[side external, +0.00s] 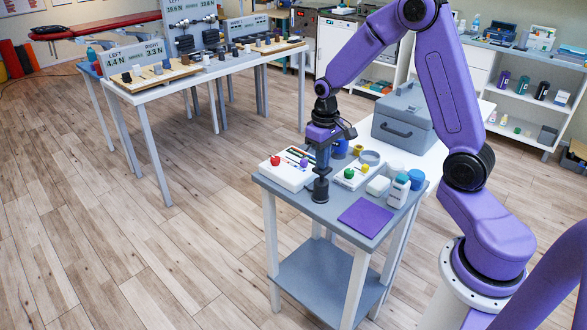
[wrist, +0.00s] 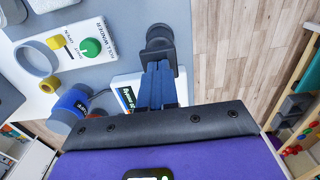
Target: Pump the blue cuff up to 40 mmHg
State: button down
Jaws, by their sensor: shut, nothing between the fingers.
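The blue cuff (wrist: 72,103) is wrapped around a grey cylinder at the left of the wrist view, with a thin dark hose running from it. In the side view it shows as a small blue shape (side external: 340,148) behind my gripper. A dark upright piece with a round foot (side external: 321,192), perhaps the pump, stands at the near edge of the grey table; its dark top (wrist: 159,45) lies at my fingertips. My gripper (side external: 322,172) points down over it with shut, empty fingers; contact is unclear. A white unit (wrist: 126,92) is partly hidden behind the fingers; its reading is illegible.
A white panel (wrist: 78,50) carries a green knob and a yellow knob. A white box (side external: 284,178) stands left of my gripper. The purple mat (side external: 365,216) is bare.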

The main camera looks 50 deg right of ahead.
jog(key=shift+f, duration=1.25)
jog(key=shift+r, duration=1.85)
jog(key=shift+f, duration=0.15)
jog(key=shift+f, duration=1.7)
jog(key=shift+r, duration=1.9)
